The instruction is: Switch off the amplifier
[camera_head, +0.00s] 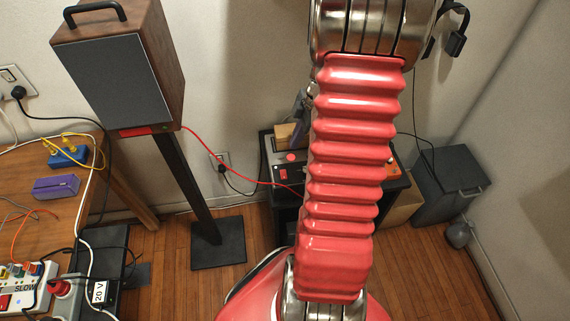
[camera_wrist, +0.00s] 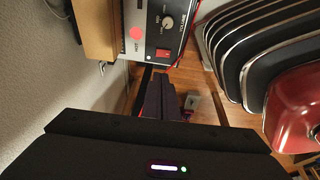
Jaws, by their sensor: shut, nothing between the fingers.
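The amplifier (camera_wrist: 150,15) shows in the wrist view as a panel with a round knob (camera_wrist: 168,22), a red round spot (camera_wrist: 136,33) and a red rocker switch (camera_wrist: 162,54) near its lower edge. Whether the switch is on or off is too small to tell. My gripper (camera_wrist: 160,76) is shut and empty, its dark fingertips just below the switch in the picture; I cannot tell whether they touch the panel. In the head view the amplifier (camera_head: 291,171) sits on a black stand, partly hidden behind my red arm.
A speaker (camera_head: 115,80) on a black stand is at the left, with a red cable (camera_head: 235,166) running to the amplifier. A wooden table (camera_head: 75,206) with a power strip (camera_head: 22,285) is at lower left. A dark grey bin (camera_head: 448,180) stands at the right.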

